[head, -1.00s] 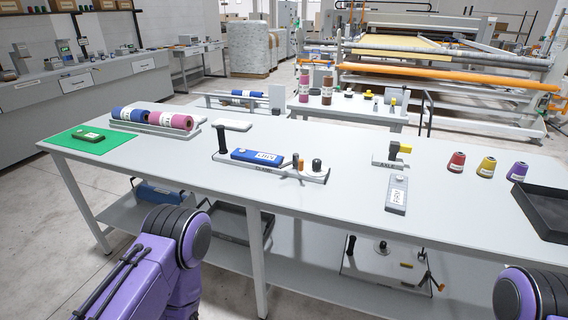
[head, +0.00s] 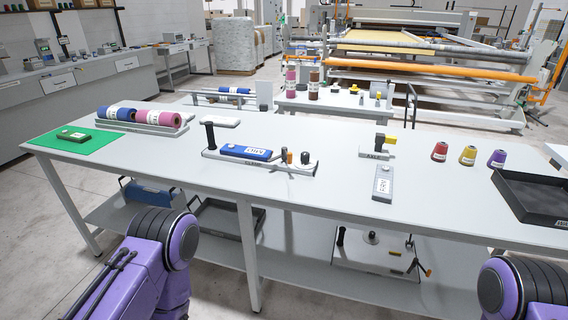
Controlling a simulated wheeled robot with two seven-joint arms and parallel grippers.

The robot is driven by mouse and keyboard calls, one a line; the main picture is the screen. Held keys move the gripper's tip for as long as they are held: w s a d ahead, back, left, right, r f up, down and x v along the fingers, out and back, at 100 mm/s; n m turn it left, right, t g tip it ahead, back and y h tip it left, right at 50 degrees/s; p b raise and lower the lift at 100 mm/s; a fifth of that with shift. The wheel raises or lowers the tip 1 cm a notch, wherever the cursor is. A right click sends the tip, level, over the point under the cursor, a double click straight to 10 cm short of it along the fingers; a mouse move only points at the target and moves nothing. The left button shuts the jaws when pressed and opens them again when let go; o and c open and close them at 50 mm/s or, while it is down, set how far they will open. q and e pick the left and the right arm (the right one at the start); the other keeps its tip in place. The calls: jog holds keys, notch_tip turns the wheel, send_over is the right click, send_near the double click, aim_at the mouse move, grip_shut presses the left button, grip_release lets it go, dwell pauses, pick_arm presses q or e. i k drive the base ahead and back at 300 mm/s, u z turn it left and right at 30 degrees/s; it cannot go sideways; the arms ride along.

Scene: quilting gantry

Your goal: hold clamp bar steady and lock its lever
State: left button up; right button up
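The clamp assembly sits on the white table in the head view. Its pale base plate (head: 299,168) carries a blue bar (head: 246,153) with a white label. A black upright handle (head: 211,135) stands at the base's left end. A small orange-topped post (head: 284,155) and a dark knob (head: 305,158) stand at its right end. I cannot tell which part is the lever or whether it is locked. Only purple upper links of my arms show at the lower left and lower right. Both grippers are out of view, so nothing shows them touching the clamp.
A green mat (head: 54,143) with a dark device and a rack (head: 140,127) of blue and pink rolls lie left. A grey labelled block (head: 382,183), several thread cones (head: 468,155) and a black tray (head: 535,197) are right. The table's front middle is clear.

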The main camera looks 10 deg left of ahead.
aim_at(279, 156)
jog(key=z, duration=0.2)
jog(key=k, duration=0.3)
jog(key=u, duration=1.45)
jog(key=i, duration=1.7)
jog(key=z, duration=0.45)
